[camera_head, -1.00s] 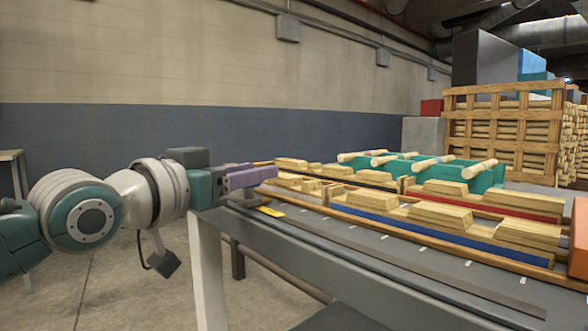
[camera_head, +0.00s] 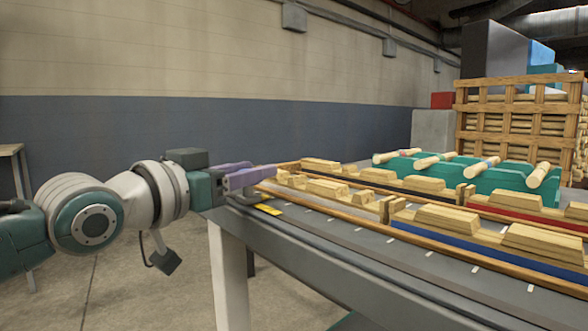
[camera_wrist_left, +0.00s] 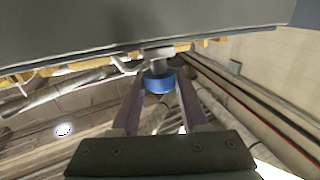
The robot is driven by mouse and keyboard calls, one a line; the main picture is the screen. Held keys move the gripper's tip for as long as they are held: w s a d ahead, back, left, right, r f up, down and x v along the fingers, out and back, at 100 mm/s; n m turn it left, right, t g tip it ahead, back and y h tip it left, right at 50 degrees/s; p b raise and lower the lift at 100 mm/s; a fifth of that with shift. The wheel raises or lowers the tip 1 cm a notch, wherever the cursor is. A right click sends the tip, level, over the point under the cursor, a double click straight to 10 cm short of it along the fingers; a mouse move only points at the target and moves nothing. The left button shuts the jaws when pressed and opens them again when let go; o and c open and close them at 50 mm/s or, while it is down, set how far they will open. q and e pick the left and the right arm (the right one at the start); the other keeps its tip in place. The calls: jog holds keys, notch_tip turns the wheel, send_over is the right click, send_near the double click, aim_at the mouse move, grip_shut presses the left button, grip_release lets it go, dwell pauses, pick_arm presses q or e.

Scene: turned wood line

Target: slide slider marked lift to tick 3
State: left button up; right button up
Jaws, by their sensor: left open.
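My left gripper (camera_head: 264,177) is at the near left end of the bench, beside its front strip. In the left wrist view its two purple fingers (camera_wrist_left: 158,98) are apart, one on each side of a short blue cylinder (camera_wrist_left: 159,83) on a grey metal mount. I cannot tell whether either finger touches it. A yellow plate (camera_head: 268,210) lies on the strip just below the fingers. Pale tick marks (camera_head: 475,269) run along the strip to the right. No lettering or tick number is readable, and the word lift cannot be made out. My right gripper is out of view.
Wooden trays of pale blocks (camera_head: 446,216) cover the bench top behind the strip. A green rack (camera_head: 500,183) with turned wood pieces stands behind them. A slatted wooden crate (camera_head: 510,125) is at the back right. Floor in front of the bench is clear.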

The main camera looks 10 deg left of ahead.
pick_arm(q)
jog(key=o, duration=0.4)
jog(key=shift+s, duration=0.1)
jog(key=shift+s+a, duration=0.15)
jog(key=shift+s, duration=0.1)
jog(key=shift+p+v, duration=1.75)
jog(key=shift+v, duration=2.85)
